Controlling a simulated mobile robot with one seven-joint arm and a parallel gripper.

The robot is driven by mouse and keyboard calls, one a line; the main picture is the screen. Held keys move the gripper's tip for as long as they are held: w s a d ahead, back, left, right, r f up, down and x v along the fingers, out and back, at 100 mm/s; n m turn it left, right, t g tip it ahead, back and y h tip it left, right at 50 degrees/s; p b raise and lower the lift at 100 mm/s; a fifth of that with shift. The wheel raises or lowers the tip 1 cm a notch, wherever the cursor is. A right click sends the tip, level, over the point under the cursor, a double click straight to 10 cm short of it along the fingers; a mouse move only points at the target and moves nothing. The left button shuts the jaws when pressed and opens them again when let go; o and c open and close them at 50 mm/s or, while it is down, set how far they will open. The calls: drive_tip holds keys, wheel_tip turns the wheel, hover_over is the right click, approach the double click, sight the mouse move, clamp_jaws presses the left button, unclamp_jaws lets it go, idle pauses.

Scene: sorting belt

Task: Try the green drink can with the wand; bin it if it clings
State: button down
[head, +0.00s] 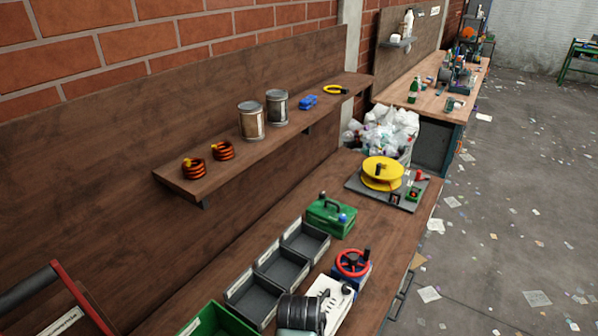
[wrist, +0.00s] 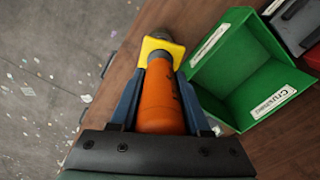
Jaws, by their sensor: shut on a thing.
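In the wrist view my gripper (wrist: 164,72) is shut on the wand (wrist: 161,105), which has an orange grip, a yellow collar and a dark grey end pointing away from the wrist. A green bin (wrist: 232,66) with white labels lies just right of the wand, over the wooden bench. I see nothing clinging to the wand's visible end. I cannot make out the green drink can in either view. In the head view the corner of a green bin (head: 214,322) shows at the bottom edge; my gripper is not visible there.
Grey open bins (head: 281,268) line the bench. A green toolbox (head: 331,215), a red handwheel (head: 352,262), a dark ribbed cylinder (head: 301,312) and a yellow reel (head: 382,173) stand nearby. A shelf (head: 215,176) holds coils and tins. The floor right of the bench is open, with scattered litter.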

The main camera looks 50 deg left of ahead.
drive_tip(key=shift+r+p, duration=3.5)
drive_tip(key=shift+p, duration=0.1)
drive_tip(key=shift+a+r+t+h, duration=0.15)
drive_tip(key=shift+r+t+h, duration=0.55)
drive_tip(key=shift+r+h, duration=1.8)
drive_tip(key=shift+h, duration=0.5)
